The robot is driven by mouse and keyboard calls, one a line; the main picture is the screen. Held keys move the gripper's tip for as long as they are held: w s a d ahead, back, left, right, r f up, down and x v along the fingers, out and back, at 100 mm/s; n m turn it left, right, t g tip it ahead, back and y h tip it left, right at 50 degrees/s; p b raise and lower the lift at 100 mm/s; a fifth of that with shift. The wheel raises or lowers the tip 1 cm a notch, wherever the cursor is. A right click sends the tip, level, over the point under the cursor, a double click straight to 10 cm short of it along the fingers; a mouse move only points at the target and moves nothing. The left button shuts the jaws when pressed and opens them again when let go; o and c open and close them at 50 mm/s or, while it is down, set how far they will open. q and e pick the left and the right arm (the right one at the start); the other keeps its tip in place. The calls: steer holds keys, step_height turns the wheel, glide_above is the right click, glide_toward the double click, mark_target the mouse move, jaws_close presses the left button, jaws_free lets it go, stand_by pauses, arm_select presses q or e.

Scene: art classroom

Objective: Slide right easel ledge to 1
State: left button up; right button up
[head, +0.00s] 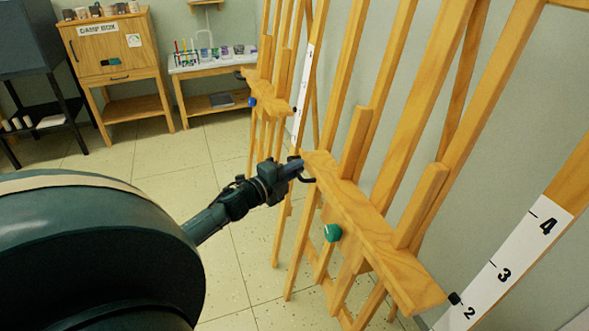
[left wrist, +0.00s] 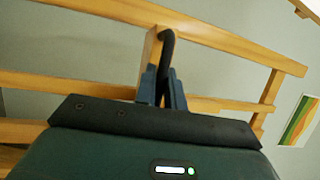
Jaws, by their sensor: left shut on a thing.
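The right easel's wooden ledge (head: 372,238) spans the easel's front, with a green knob (head: 333,233) below it and a black pointer (head: 454,298) at its right end. The pointer is beside the 2 on the white scale (head: 514,249); 3 and 4 show above, and the lower part is cut off. My left gripper (head: 298,168) is shut on the black handle (head: 308,179) at the ledge's left end. In the left wrist view, the blue fingers (left wrist: 162,88) close around the dark curved handle (left wrist: 167,48). My right gripper is not in view.
A second easel with its own ledge (head: 266,92), blue knob (head: 252,102) and scale (head: 303,92) stands behind to the left. A wooden cabinet (head: 113,48) and a low table (head: 211,64) with art supplies stand by the far wall. Tiled floor between is clear.

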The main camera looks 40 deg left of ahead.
arm_select(q)
jaws_close()
